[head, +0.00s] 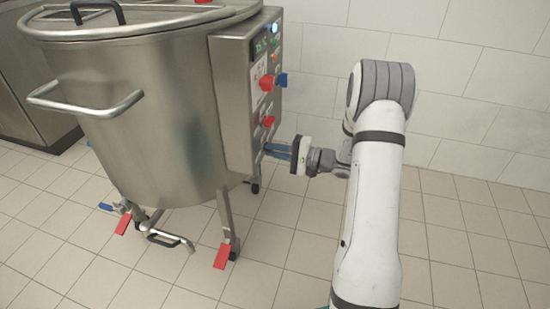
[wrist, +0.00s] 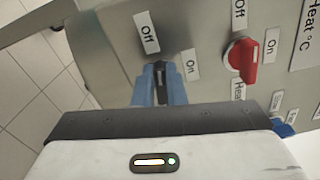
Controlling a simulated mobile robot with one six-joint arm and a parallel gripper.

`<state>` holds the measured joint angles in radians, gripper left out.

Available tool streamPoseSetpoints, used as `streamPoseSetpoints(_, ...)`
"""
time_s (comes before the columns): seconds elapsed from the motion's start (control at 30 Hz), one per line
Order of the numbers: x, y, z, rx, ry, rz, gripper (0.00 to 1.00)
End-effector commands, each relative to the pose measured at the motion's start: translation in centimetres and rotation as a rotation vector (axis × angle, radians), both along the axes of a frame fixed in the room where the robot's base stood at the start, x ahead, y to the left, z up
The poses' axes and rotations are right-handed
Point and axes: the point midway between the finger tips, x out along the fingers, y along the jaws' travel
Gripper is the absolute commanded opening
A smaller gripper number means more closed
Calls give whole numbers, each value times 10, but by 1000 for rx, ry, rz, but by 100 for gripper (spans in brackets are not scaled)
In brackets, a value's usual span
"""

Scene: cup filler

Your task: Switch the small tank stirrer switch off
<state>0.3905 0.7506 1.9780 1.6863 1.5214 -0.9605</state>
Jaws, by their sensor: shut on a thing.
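The small tank (head: 150,110) is a steel vessel with a control panel (head: 236,110) on its right side. My gripper (head: 272,150) is at the panel's lower part. In the wrist view its blue fingers (wrist: 158,92) are shut on a black switch (wrist: 159,76), one on each side. An Off label (wrist: 147,32) is above this switch and an On label (wrist: 190,65) is to its right. The switch's visible end points up, roughly toward Off. Its lower part and any name label are hidden by my gripper.
A red knob (wrist: 240,58) with its own Off and On labels is close right of the fingers. In the head view, red knobs (head: 267,82) sit higher on the panel. Red-handled parts (head: 222,256) are low by the tank's legs. Tiled floor (head: 290,260) is free in front.

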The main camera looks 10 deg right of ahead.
Motion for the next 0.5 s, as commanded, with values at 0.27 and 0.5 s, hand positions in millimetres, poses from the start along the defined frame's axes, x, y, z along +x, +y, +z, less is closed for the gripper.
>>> streamPoseSetpoints(0.27,-1,-1,-6,-75,-127,-3,0)
streamPoseSetpoints(0.5,-1,-1,-5,-104,-176,-2,0)
